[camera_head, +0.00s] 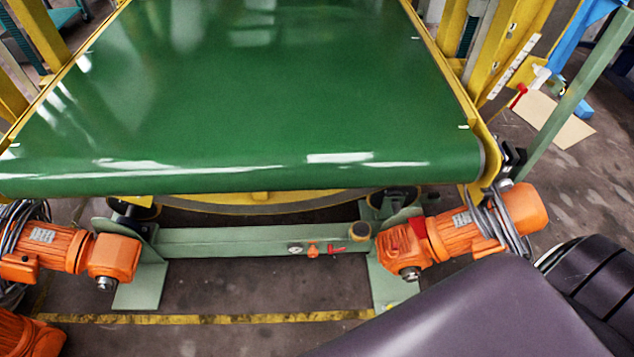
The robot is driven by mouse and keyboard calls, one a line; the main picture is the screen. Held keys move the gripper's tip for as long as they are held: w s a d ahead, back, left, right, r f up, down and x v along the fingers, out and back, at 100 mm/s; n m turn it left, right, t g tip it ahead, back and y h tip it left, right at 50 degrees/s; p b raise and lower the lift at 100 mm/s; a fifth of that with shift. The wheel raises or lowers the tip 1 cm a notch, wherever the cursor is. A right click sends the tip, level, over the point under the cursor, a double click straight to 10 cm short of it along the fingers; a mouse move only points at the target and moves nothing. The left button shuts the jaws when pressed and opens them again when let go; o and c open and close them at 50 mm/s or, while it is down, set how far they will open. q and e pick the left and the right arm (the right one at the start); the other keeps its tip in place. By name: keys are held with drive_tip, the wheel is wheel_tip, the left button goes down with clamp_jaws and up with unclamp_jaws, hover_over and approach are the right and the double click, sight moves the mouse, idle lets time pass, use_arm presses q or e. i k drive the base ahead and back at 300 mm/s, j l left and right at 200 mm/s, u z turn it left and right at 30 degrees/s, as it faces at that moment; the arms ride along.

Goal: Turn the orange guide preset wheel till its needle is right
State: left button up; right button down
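On the green crossbeam (235,237) below the conveyor sits a small orange part (313,250), which looks like the orange wheel. Just left of it is a small round white-faced gauge (296,248). Its needle is too small to read. Right of the orange part is a small red handle (336,250). Neither of my grippers is in view, and nothing touches the orange part.
A wide green conveyor belt (250,90) overhangs the beam. Orange motors stand at the left (65,250) and right (455,235). A dark round-topped knob (360,231) is on the beam's right end. A large dark smooth shape fills the lower right. Floor before the beam is clear.

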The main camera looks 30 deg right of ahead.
sight(312, 252)
drive_tip(key=z, duration=0.7)
